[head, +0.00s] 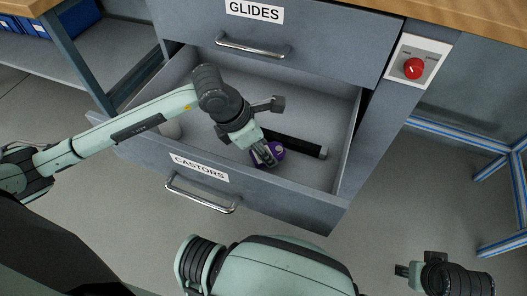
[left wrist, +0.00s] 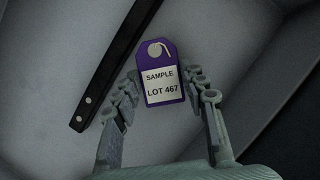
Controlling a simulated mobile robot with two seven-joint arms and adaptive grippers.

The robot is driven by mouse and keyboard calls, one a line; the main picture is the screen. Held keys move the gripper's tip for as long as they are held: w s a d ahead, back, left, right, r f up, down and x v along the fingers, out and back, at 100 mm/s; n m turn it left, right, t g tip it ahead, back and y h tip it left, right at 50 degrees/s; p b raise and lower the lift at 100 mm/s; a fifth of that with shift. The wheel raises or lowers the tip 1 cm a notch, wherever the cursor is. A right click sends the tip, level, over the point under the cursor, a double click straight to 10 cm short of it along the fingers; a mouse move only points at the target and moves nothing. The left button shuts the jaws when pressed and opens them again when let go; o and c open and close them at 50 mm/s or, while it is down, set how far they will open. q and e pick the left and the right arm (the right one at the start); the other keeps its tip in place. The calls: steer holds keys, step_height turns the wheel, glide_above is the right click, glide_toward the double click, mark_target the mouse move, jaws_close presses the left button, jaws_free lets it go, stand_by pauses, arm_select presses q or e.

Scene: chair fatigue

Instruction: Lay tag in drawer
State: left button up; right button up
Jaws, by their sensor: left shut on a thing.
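The purple tag (left wrist: 166,95) has a white panel reading "SAMPLE LOT 467" and a pale ring mark at its top. It also shows in the head view (head: 278,151), partly hidden by my fingers. My left gripper (head: 267,157) reaches down into the open drawer marked CASTORS (head: 255,190) and is shut on the tag. In the left wrist view its fingers (left wrist: 163,92) stand on either side of the tag. Whether the tag touches the drawer floor I cannot tell. My right gripper (head: 404,270) is at the lower right, away from the drawer; its jaw opening is unclear.
A black bar (head: 300,147) lies in the drawer beside the tag. A pale rounded thing (head: 170,130) is at the drawer's left side. The closed GLIDES drawer (head: 330,45) is above. A red knob (head: 413,68) is on the cabinet at right. Blue bins (head: 40,25) sit upper left.

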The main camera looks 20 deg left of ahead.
arm_select(q)
step_height(320, 180, down, 2)
steer(key=shift+f, duration=0.1)
arm_select(e)
steer(key=shift+r, duration=0.25)
arm_select(q)
steer(key=shift+f, duration=0.1)
steer(key=o, duration=0.8)
steer(key=shift+o, duration=1.4)
arm_select(e)
steer(key=shift+s, duration=0.2)
steer(key=shift+r, duration=0.1)
